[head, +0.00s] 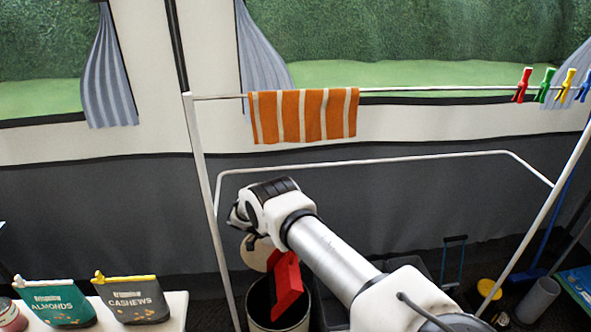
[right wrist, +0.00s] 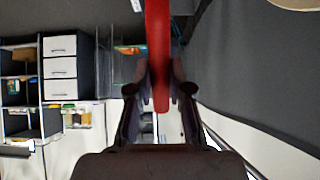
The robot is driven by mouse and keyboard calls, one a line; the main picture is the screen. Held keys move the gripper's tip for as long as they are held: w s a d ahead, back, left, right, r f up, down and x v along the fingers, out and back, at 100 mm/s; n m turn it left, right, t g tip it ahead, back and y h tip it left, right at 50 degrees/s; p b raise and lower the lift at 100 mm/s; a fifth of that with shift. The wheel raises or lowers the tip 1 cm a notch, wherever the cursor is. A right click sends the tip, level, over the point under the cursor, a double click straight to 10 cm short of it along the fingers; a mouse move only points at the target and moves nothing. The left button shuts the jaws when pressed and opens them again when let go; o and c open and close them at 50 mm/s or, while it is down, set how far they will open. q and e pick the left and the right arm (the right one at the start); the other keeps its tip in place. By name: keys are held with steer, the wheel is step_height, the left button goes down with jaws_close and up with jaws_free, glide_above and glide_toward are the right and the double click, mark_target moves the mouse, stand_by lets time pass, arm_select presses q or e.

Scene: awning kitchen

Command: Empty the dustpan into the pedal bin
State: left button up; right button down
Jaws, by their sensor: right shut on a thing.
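The red dustpan (head: 287,287) is tipped steeply in the head view, its lower part over the mouth of the pedal bin (head: 252,320). The bin's round cream lid (head: 257,254) stands open behind it. My right gripper (head: 245,235) is above the bin, partly hidden by its own wrist. In the right wrist view its fingers (right wrist: 158,92) are shut on the red dustpan handle (right wrist: 158,50). The pan's inner face and any debris cannot be made out, and the bin's inside is dark. My left gripper is out of view.
A white drying rack (head: 205,170) with an orange striped towel (head: 303,115) and several pegs (head: 545,85) stands around my arm. Almond and cashew bags (head: 138,300) sit on a white surface at lower left. A grey cylinder (head: 537,299) stands at lower right.

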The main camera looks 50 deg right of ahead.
step_height(320, 180, up, 6)
steer(key=t+y+p, duration=0.3)
steer(key=y+p, duration=0.1)
steer(key=p, duration=0.5)
steer(key=shift+s+d, duration=0.1)
steer(key=shift+r+t+y+p, duration=0.35)
steer(key=shift+t+y+p, duration=0.2)
steer(key=shift+t+y, duration=0.4)
steer(key=r+t+y+b, duration=0.1)
steer(key=b, duration=0.1)
steer(key=t+y+b, duration=0.1)
steer(key=y+b, duration=0.1)
steer(key=shift+r+t, duration=0.25)
steer(key=shift+r, duration=0.3)
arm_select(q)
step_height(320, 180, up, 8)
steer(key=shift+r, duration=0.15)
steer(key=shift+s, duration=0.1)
arm_select(e)
steer(key=shift+r, duration=0.1)
